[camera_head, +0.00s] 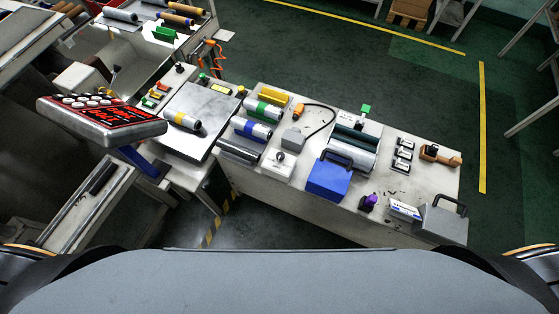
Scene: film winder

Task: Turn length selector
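No label for a length selector can be read. A small white box with a dark rotary knob (280,157) stands at the front edge of the white bench, left of a blue box. Another black knob (180,68) sits on the machine's control panel at the upper left, near several coloured buttons (154,94). I cannot tell which of these is the selector. Neither of my grippers is in view; only parts of my own body show along the bottom and in the lower corners.
A tilted display with red markings (100,115) stands at the left. The white bench (300,210) carries film rolls (251,130), a blue box (328,178), a grey box with handle (441,222) and a purple item (368,203).

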